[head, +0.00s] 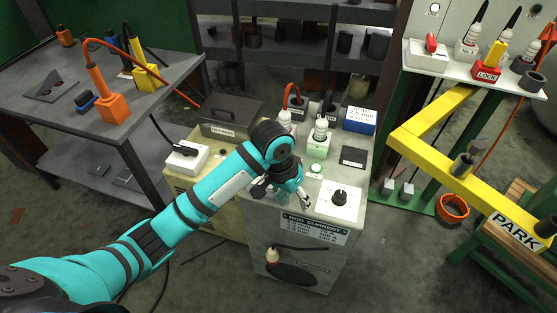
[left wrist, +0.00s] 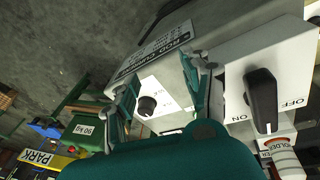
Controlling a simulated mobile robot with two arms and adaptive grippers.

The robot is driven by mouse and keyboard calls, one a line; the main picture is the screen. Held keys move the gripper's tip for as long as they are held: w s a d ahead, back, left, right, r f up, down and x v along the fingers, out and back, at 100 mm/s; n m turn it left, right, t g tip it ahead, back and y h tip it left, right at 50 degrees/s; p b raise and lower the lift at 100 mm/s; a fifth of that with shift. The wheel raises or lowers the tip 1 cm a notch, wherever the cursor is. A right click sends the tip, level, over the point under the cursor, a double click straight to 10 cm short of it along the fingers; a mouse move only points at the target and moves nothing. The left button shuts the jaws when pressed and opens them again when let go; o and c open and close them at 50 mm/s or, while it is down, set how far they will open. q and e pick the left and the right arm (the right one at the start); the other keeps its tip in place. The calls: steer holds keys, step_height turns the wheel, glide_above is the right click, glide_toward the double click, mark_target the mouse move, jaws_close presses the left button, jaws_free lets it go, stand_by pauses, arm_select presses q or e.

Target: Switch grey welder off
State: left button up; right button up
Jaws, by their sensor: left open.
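The grey welder (head: 290,248) is a grey cabinet with a "ROD CURRENT" plate on its upper front. My left gripper (head: 288,194) is over the left part of its top, open and empty. In the left wrist view, a white switch box (left wrist: 295,58) with a black lever (left wrist: 262,100) and ON and OFF labels is to the right of the open fingers (left wrist: 163,82). I cannot tell which label the lever is set to. My arm hides this box in the head view. A round black dial (head: 339,196) is on a white plate to the gripper's right.
White-green (head: 319,142) and blue-white (head: 359,120) items stand on the welder's back part. A beige cabinet (head: 220,212) with another black-lever switch box (head: 187,156) adjoins it at left. A yellow arm marked PARK (head: 470,180) is at right.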

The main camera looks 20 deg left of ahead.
arm_select(q)
steer(key=w+a+r+n+y, duration=0.1)
steer(key=w+a+r, duration=0.2)
steer(key=r, duration=0.3)
steer(key=w+a+r+n+g+y, duration=0.1)
steer(key=w+a+r, duration=0.1)
steer(key=w+r, duration=0.3)
steer(key=w+a+r+n, duration=0.1)
steer(key=w+a+r, duration=0.15)
steer(key=r, duration=0.45)
steer(key=f, duration=1.1)
steer(key=f+p, duration=0.1)
steer(key=f, duration=0.5)
steer(key=shift+a+f, duration=0.15)
steer(key=shift+a, duration=0.15)
jaws_close()
